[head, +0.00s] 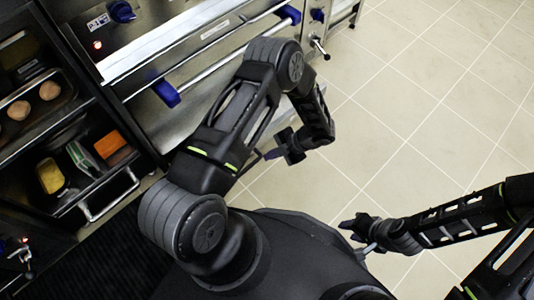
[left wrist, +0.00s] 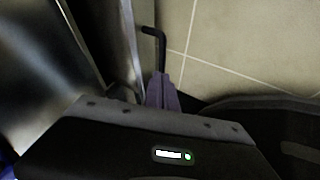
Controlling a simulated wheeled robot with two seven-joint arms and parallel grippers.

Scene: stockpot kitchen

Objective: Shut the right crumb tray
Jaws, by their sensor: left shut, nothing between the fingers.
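A stainless cooking appliance (head: 205,60) with a long bar handle and blue end brackets stands at the upper left of the head view. My left arm covers part of its front, and I cannot clearly pick out the right crumb tray. My left gripper (head: 272,155) hangs over the floor in front of the appliance, shut and empty. In the left wrist view its purple-grey fingertips (left wrist: 162,90) are together, close to a dark bent bar (left wrist: 158,45) beside a metal panel edge (left wrist: 132,40). I cannot tell whether they touch. My right gripper (head: 352,232) is over open floor at the right, its opening unclear.
A dark rack at the left holds a tray of round brown items (head: 48,90), with a yellow item (head: 50,176) and an orange-topped box (head: 109,144) below. A metal pull handle (head: 110,200) sticks out near the floor. The tiled floor (head: 430,100) on the right is clear.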

